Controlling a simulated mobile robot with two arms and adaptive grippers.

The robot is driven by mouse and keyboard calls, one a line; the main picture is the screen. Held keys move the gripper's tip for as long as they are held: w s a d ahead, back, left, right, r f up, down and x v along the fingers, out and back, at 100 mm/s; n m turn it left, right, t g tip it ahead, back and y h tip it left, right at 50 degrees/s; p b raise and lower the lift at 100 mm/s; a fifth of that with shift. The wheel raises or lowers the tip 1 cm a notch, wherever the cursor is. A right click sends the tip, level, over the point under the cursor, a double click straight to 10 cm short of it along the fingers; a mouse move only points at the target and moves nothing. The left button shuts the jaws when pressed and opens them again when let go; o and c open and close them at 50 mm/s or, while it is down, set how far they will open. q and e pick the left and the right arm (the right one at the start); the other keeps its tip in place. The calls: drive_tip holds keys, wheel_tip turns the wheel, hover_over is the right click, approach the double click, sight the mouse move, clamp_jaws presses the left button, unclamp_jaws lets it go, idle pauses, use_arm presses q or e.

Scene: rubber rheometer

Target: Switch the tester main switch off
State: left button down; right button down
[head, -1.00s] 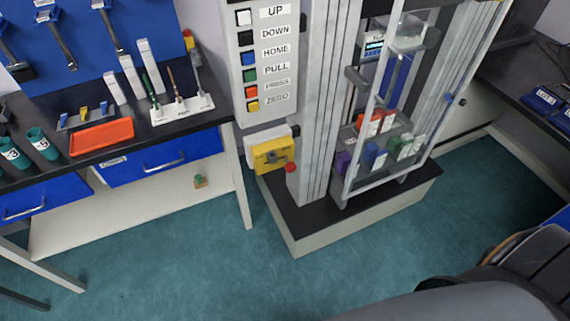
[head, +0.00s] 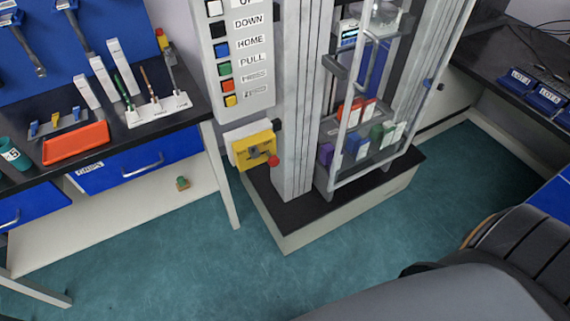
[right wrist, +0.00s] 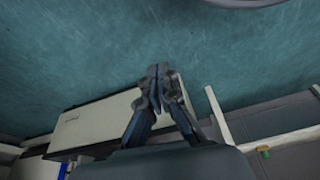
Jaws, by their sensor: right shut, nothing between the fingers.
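The knob's exact setting is too small to read. The switch is not visible in that view. My left gripper is not in view.
A button panel (head: 264,90) hangs above the switch. The tester base (head: 330,205) stands on the green floor and its pale side shows in the right wrist view (right wrist: 95,122). A bench with an orange tray (head: 75,143) is at left. Open floor (head: 200,270) lies in front.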

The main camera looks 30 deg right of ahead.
sight(271, 158)
drive_tip(key=w+d+r+m+t+b, duration=0.35)
drive_tip(key=w+r, duration=0.45)
drive_tip(key=w, duration=0.3)
drive_tip(key=w+d+r+m+t+b, duration=0.2)
drive_tip(key=w+d+r+m+t, duration=0.4)
drive_tip(key=w, duration=0.5)
drive_tip(key=w+a+r+t+y+b, duration=0.1)
drive_tip(key=w+r, duration=0.1)
drive_tip(key=r, duration=0.6)
drive_tip(key=w+a+r+t+y+b, duration=0.1)
drive_tip(key=w+r+b, duration=0.1)
drive_tip(key=r, duration=0.7)
drive_tip(key=w+a+r+t+y+b, duration=0.1)
drive_tip(key=w+r+t+b, duration=0.1)
drive_tip(key=r, duration=0.7)
drive_tip(key=shift+w+r+m, duration=0.25)
drive_tip(key=shift+w+m, duration=0.1)
drive_tip(key=shift+w, duration=0.4)
drive_tip(key=w+a+f, duration=0.3)
drive_tip(key=w+a, duration=0.2)
drive_tip(key=w, duration=0.5)
drive_tip(key=shift+a, duration=0.15)
